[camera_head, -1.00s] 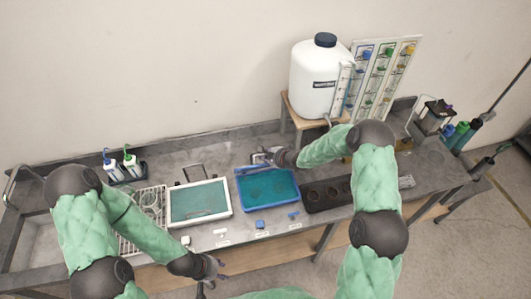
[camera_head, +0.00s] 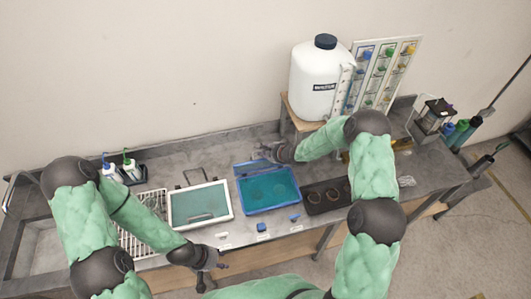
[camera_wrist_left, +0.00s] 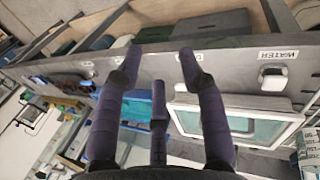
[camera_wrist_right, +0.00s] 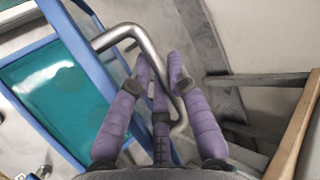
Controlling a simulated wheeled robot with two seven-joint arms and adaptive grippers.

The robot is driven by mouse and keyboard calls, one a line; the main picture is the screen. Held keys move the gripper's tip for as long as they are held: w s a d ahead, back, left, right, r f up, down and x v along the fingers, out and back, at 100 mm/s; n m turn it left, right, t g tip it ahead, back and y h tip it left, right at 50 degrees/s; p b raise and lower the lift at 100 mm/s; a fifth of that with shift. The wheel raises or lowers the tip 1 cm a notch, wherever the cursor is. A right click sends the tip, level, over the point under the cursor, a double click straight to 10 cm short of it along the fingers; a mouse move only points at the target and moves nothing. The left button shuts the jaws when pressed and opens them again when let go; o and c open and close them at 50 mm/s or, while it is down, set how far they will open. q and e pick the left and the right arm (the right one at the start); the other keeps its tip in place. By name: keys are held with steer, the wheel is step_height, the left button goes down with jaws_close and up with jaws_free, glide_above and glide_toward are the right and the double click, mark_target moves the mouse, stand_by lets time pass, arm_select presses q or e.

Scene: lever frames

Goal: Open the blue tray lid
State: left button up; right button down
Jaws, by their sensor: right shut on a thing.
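The blue tray (camera_head: 272,208) sits on the bench, with teal contents visible inside. Its blue lid (camera_head: 248,168) is tilted up along the tray's back edge. In the right wrist view, the lid's blue frame (camera_wrist_right: 88,72) stands over the teal tray floor (camera_wrist_right: 50,95). My right gripper (camera_head: 264,151) is behind the tray, and its fingers (camera_wrist_right: 160,68) are shut on the bent metal lid handle (camera_wrist_right: 124,38). My left gripper (camera_head: 213,275) is empty at the bench's front edge, with its fingers (camera_wrist_left: 158,66) spread apart.
A white tray (camera_head: 200,227) with its own handle stands left of the blue one. A dark rack (camera_head: 326,196) is close on the right. A large white jug (camera_head: 313,80) on a wooden stand is behind. Small blue pieces (camera_head: 262,227) lie in front.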

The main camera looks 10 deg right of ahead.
mark_target(263, 159)
stand_by(0.8)
arm_select(q)
steer(key=shift+w+f, duration=0.1)
steer(key=c, duration=0.6)
steer(key=w+d+f+m+t, duration=0.1)
steer(key=w+m, duration=0.2)
steer(key=w+d+f+m+t, duration=0.1)
steer(key=w+m+t, duration=0.1)
steer(key=w+m, duration=0.1)
steer(key=w+d+f+m+t, duration=0.1)
steer(key=w+m, duration=0.2)
steer(key=w, duration=0.2)
steer(key=shift+w+d+f+h, duration=0.1)
steer(key=shift+d+f+h, duration=0.2)
steer(key=shift+h, duration=0.1)
jaws_close()
steer(key=w+d+r+m+t+h, duration=0.5)
steer(key=w+d+m, duration=0.3)
steer(key=d+m, duration=0.2)
steer(key=w+d+r+m+t+h, duration=0.5)
steer(key=w+d+m, duration=0.4)
steer(key=m, duration=0.4)
steer(key=shift+d+r+m, duration=0.4)
steer(key=shift+d+r, duration=0.35)
steer(key=shift+r, duration=0.1)
